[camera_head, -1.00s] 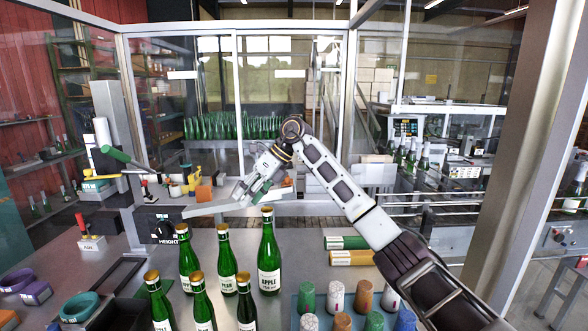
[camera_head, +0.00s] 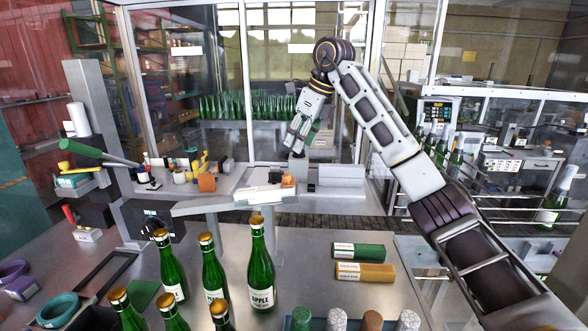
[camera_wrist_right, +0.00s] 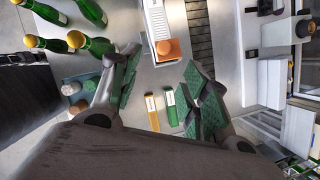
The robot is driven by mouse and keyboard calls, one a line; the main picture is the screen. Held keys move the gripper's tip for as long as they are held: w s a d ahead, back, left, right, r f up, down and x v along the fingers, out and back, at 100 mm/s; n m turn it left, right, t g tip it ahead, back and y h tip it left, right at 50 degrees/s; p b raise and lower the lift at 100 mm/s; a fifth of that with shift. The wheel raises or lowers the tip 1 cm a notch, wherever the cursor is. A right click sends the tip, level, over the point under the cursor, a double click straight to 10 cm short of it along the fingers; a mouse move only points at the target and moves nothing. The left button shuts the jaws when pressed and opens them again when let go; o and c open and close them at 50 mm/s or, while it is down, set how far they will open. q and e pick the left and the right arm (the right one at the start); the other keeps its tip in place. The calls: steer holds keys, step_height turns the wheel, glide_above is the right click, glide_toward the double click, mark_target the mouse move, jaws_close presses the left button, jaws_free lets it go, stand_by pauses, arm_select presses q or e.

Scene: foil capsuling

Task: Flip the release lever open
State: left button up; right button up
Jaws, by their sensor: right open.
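Several levers show in the head view, and I cannot tell which one is the release lever. A green-gripped handle (camera_head: 107,152) slants from the grey machine at the left. A yellow lever (camera_head: 65,166) lies in front of its column. A red lever (camera_head: 68,214) stands tilted on a small labelled block (camera_head: 88,234). My right gripper (camera_head: 297,147) points down over the back of the bench, right of these levers and well apart from them. Its green-padded fingers are spread and empty in the right wrist view (camera_wrist_right: 162,88). My left gripper is out of view.
Green bottles with gold caps (camera_head: 261,265) stand at the front. A green box (camera_head: 358,250) and an orange box (camera_head: 365,272) lie to their right. An orange piece (camera_head: 288,181) sits on a raised white tray below my gripper.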

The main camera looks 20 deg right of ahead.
steer(key=d, duration=0.1)
glide_toward(287, 175)
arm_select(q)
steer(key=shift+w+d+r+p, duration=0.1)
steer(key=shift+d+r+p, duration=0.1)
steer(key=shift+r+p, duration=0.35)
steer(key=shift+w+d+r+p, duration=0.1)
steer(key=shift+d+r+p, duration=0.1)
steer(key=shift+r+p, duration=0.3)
arm_select(e)
steer(key=shift+x, duration=4.5)
steer(key=shift+c, duration=0.3)
steer(key=shift+d, duration=0.1)
jaws_close()
